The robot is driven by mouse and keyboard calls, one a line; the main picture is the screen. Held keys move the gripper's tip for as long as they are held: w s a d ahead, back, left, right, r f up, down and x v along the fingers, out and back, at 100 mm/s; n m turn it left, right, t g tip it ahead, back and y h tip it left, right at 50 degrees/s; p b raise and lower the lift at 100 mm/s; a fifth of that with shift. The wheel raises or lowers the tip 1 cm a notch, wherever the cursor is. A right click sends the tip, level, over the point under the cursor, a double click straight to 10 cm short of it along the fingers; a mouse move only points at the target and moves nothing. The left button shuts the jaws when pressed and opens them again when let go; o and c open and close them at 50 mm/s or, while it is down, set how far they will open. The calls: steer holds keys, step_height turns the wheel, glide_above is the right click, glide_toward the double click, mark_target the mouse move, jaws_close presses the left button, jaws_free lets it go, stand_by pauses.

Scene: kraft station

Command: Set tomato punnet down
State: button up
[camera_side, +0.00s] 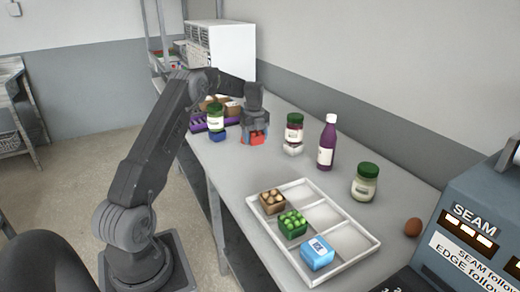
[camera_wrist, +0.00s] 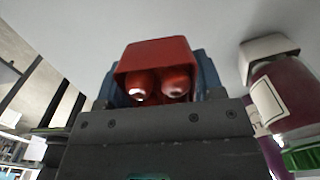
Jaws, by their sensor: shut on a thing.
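The tomato punnet (camera_side: 257,138) is red; in the wrist view the red punnet (camera_wrist: 158,50) shows with two round red tomatoes at its near side. My gripper (camera_side: 255,128) is shut on it, at the far part of the table in the side view. The punnet is low over the grey table, and I cannot tell whether it touches. The white tray (camera_side: 339,262) lies nearer. Its left column holds a brown punnet of round pale items (camera_side: 272,201), a punnet of green items (camera_side: 293,223) and a blue box (camera_side: 317,254). Its right column is empty.
A green-lidded jar (camera_side: 216,118) stands left of my gripper, by a purple crate (camera_side: 233,121). Right of it are a dark red jar (camera_side: 294,130) on a white block, a purple bottle (camera_side: 327,143), a pale jar (camera_side: 364,184) and an egg (camera_side: 413,227).

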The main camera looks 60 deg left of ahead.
mark_target(260, 155)
steer(key=shift+w+d+f, duration=0.3)
steer(key=shift+w+f, duration=0.25)
steer(key=shift+w, duration=0.3)
steer(key=shift+f, duration=2)
steer(key=shift+f, duration=0.15)
steer(key=o, duration=0.9)
steer(key=shift+o, duration=0.2)
